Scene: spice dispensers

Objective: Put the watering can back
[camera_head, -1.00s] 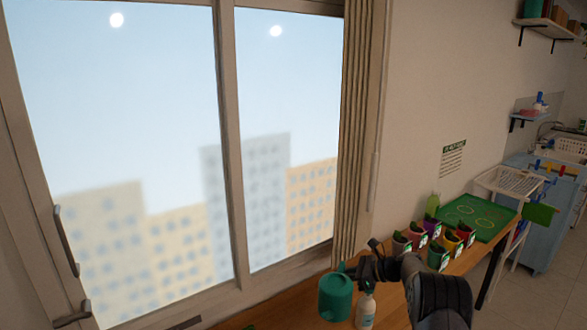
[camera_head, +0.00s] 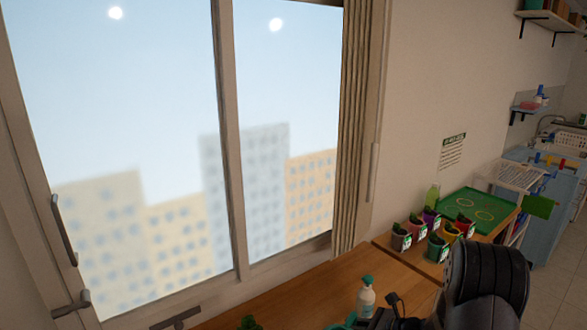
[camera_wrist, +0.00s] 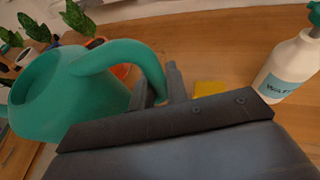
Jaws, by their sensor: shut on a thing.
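The teal watering can (camera_wrist: 60,95) fills the left of the wrist view, with its opening at the far left. My gripper (camera_wrist: 160,88) is shut on its curved handle, and the fingers are partly hidden behind my dark gripper body. In the head view only a teal sliver of the can (camera_head: 350,322) shows at the bottom edge, beside my dark wrist. Whether the can touches the table is hidden.
A white spray bottle (camera_head: 366,298) stands near the can; it also shows in the wrist view (camera_wrist: 288,68). A yellow block (camera_wrist: 209,88) lies on the wooden table (camera_head: 300,290). Several small plant pots (camera_head: 437,248) and a green tray (camera_head: 476,212) are farther right.

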